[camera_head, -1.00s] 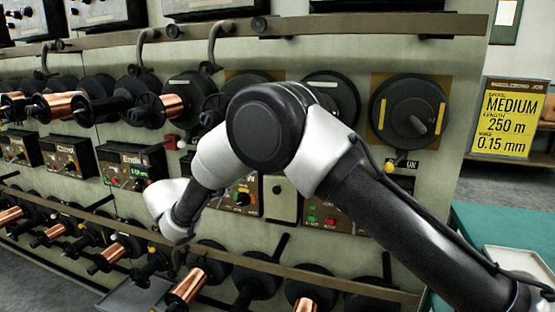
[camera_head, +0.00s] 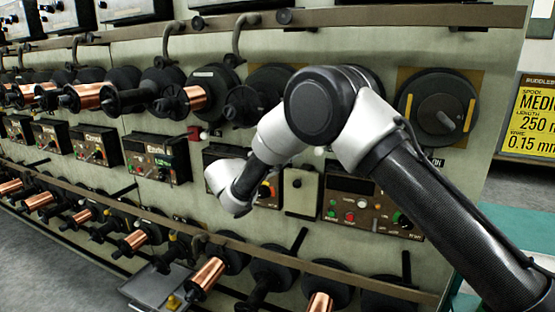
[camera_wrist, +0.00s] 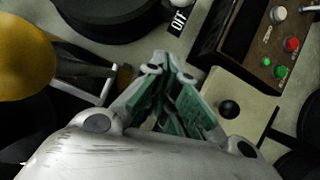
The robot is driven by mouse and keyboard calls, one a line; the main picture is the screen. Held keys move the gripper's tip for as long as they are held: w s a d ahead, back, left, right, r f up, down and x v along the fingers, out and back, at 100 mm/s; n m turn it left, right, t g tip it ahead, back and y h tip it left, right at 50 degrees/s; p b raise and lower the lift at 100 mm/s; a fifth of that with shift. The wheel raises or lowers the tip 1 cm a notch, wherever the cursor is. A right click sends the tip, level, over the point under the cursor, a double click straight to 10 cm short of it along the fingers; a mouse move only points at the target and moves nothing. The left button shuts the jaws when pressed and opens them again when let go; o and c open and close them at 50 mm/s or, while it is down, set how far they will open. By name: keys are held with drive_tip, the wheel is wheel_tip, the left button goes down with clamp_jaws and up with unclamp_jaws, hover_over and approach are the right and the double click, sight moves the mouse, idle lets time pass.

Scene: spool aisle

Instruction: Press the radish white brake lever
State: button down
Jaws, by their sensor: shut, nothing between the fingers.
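In the head view my wrist hides the gripper. I cannot see it touching any lever.
A large yellow ball (camera_wrist: 22,58) is close at the wrist view's left. A box with a black knob (camera_wrist: 229,109) and a button panel (camera_wrist: 275,45) lie right of the fingers. Copper spools (camera_head: 208,272) and a lower rail (camera_head: 300,262) project from the machine.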

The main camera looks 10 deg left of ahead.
drive_tip(key=shift+s+d+r, duration=0.2)
drive_tip(key=shift+s+d, duration=0.3)
drive_tip(key=shift+d, duration=0.35)
drive_tip(key=shift+s+d+r, duration=0.2)
drive_tip(key=shift+s+d, duration=0.3)
drive_tip(key=shift+d, duration=0.35)
